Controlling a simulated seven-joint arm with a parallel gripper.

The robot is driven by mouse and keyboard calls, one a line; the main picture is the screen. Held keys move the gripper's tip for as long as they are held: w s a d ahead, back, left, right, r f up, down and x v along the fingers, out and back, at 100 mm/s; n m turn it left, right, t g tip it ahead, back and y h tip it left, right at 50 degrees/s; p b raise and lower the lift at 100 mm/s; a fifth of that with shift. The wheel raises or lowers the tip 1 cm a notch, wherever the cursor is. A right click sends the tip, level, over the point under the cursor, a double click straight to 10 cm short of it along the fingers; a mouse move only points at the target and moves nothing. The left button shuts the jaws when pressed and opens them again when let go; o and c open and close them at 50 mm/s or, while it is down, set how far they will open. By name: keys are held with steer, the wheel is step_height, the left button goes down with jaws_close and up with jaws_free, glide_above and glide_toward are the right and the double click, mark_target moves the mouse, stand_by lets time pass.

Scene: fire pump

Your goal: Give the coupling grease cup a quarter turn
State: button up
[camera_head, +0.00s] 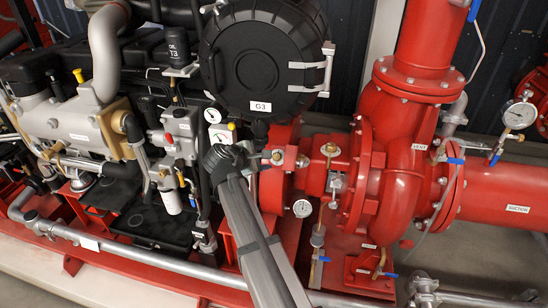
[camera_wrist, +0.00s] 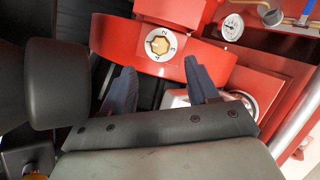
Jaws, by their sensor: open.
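The coupling grease cup shows in the wrist view as a brass hexagonal cap (camera_wrist: 159,44) in a round white dial marked with numbers. It sits on the curved red coupling housing (camera_wrist: 150,62). My gripper (camera_wrist: 159,67) is open, with its two dark blue fingers spread apart. The cap lies ahead of the gap between the fingertips, and nothing is between the fingers. The fingers look apart from the dial. In the head view my grey arm reaches up to the middle of the machine, and I cannot surely pick out the cup or the fingers there.
A black cylinder (camera_wrist: 58,85) stands close on the left in the wrist view. A small gauge (camera_wrist: 233,27) is at upper right. In the head view the engine (camera_head: 70,120) is left, a round black housing (camera_head: 262,70) above, and the red pump (camera_head: 400,180) right.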

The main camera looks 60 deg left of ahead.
mark_target(276, 156)
steer(key=x, duration=0.8)
steer(key=shift+w+f, duration=0.1)
steer(key=shift+f, duration=0.05)
steer(key=shift+c, duration=0.2)
steer(key=c, duration=1)
steer(key=shift+a+m, duration=0.1)
steer(key=shift+m, duration=0.3)
steer(key=m+h, duration=0.1)
steer(key=m, duration=0.2)
steer(key=m+g, duration=0.1)
steer(key=m, duration=0.1)
steer(key=shift+w+a+r+m+h, duration=0.1)
steer(key=shift+r+m+h, duration=0.1)
steer(key=shift+m+h, duration=0.2)
steer(key=m+g, duration=0.1)
steer(key=m, duration=0.1)
steer(key=m+g, duration=0.1)
steer(key=m, duration=0.1)
steer(key=shift+r+m+h, duration=0.1)
steer(key=shift+m+h, duration=0.2)
steer(key=shift+m, duration=0.1)
